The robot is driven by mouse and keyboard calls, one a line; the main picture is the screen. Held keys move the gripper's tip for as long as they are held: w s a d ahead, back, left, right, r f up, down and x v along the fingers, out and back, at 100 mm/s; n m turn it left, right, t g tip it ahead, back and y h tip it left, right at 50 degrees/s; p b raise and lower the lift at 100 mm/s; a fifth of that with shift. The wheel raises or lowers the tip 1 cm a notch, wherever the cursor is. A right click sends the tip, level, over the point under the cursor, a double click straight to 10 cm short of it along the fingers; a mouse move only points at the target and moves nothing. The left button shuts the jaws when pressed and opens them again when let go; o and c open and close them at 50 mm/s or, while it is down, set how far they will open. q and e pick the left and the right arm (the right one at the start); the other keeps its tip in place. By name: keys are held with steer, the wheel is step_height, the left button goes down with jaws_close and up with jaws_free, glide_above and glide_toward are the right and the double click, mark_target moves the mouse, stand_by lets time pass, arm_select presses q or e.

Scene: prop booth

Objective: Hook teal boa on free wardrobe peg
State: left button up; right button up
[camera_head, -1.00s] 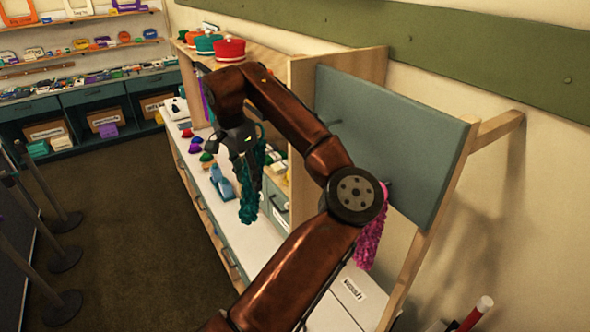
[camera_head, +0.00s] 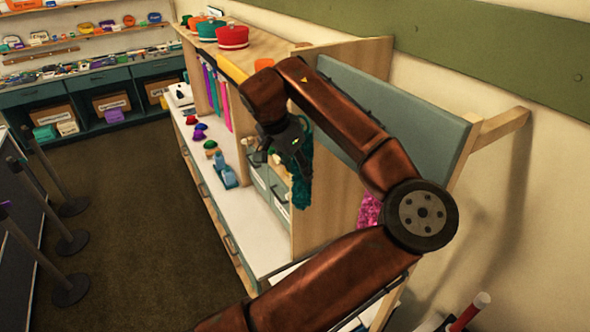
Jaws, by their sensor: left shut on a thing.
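My left gripper (camera_head: 292,148) is shut on the teal boa (camera_head: 302,186), which hangs down from it. The boa is in front of the wooden side panel, left of the blue-grey peg board (camera_head: 425,115). A magenta boa (camera_head: 370,210) hangs below the board, partly hidden by my left arm. The arm crosses in front of the board, and I cannot make out a free peg on it. My right gripper is not in view.
The wooden shelf unit (camera_head: 345,52) carries red and green hats on top. Small hats and a blue item (camera_head: 224,172) stand on the white counter (camera_head: 262,245). Stanchions (camera_head: 70,245) stand on the floor at left, with open floor between.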

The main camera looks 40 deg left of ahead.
arm_select(q)
steer(key=w+d, duration=0.2)
steer(key=w, duration=0.5)
steer(key=shift+f+p, duration=0.3)
steer(key=shift+f, duration=0.15)
steer(key=shift+w+d+f, duration=0.1)
steer(key=shift+d+f, duration=0.1)
